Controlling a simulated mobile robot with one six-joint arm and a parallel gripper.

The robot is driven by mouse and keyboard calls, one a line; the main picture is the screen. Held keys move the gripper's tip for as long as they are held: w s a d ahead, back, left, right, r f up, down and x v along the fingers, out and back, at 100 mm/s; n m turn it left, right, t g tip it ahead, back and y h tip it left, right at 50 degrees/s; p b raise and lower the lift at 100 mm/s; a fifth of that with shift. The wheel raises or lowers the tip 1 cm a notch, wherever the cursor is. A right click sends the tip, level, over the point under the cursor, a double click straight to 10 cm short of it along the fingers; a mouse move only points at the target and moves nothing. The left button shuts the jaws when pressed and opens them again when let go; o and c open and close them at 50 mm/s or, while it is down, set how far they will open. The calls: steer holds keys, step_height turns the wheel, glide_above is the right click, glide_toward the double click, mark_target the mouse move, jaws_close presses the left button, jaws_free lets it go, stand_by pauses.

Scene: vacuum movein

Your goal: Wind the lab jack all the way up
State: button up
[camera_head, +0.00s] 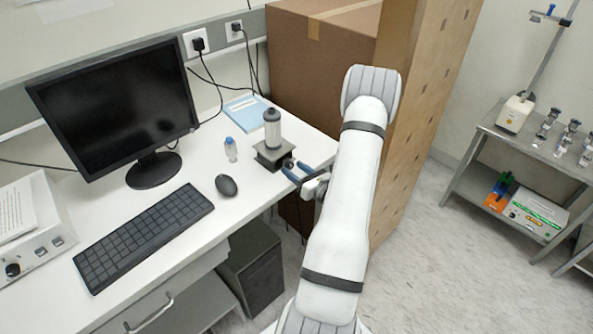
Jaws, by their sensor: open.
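The lab jack (268,157) is a small dark unit near the right end of the white desk. Its platform looks low, close to its base. A grey cylinder with a pale band (272,131) stands upright on top of it. The fingers are apart, one nearer the desk's front edge and one farther back. The jack's knob is too small and too close to the fingers to make out clearly. I cannot tell whether the fingers touch it.
A small blue-capped bottle (231,149) stands just left of the jack. A mouse (226,185), keyboard (143,235) and monitor (118,106) lie farther left. A blue booklet (247,112) is behind. A large cardboard box (318,50) stands beyond the desk's right end.

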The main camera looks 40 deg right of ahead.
steer(key=s+b, duration=0.2)
steer(key=s, duration=0.5)
steer(key=shift+s+d, duration=0.3)
steer(key=shift+s, duration=0.1)
